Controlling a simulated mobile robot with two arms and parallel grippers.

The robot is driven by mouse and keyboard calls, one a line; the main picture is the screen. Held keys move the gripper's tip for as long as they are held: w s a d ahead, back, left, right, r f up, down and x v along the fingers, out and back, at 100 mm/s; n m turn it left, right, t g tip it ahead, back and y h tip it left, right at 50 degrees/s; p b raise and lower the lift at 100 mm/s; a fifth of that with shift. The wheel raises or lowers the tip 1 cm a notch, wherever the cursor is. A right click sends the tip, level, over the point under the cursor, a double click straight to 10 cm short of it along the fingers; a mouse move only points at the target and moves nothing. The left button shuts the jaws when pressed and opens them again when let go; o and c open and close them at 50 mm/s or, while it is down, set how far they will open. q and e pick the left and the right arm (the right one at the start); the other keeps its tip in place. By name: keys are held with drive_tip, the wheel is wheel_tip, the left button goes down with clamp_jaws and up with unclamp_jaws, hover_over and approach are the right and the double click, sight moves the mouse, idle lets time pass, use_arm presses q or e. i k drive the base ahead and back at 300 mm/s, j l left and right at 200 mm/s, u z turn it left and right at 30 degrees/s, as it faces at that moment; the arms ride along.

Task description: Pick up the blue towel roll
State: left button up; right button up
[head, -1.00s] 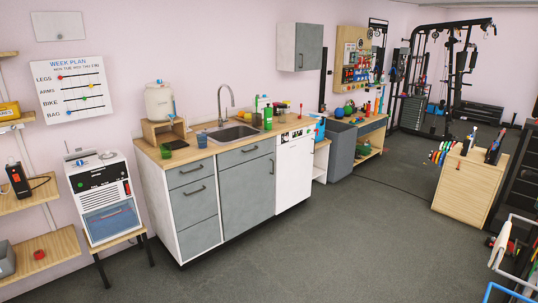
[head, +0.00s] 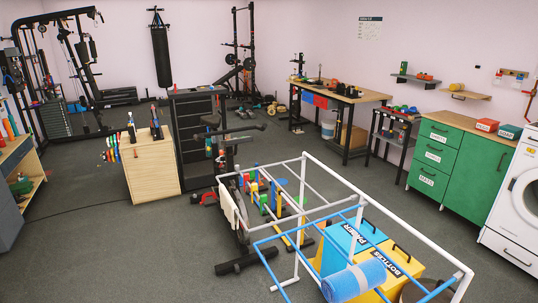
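A blue towel roll (head: 354,281) lies at the bottom of the head view, right of the middle. It is a thick light-blue cylinder with a pale band near its left end. It lies by the blue bars of a white and blue tube rack (head: 387,167), in front of the recycling bins. I cannot tell exactly what bears it. Neither of my grippers is in view.
A blue bin lid (head: 345,238) marked PAPER and a yellow one (head: 405,279) marked BOTTLES stand behind the roll. A green cabinet (head: 460,158) and a washing machine (head: 515,205) are at the right. Floor (head: 130,255) is open at the left.

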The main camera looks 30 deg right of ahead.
sight(342, 286)
drive_tip(key=i+j+z, duration=0.15)
drive_tip(key=z, duration=0.35)
drive_tip(key=i+j+z, duration=0.1)
drive_tip(key=z, duration=0.4)
drive_tip(key=i+j+z, duration=0.1)
drive_tip(key=j+z, duration=0.2)
drive_tip(key=z, duration=0.15)
drive_tip(key=j+z, duration=0.2)
drive_tip(key=z, duration=0.3)
drive_tip(key=j+z, duration=0.3)
drive_tip(key=z, duration=0.2)
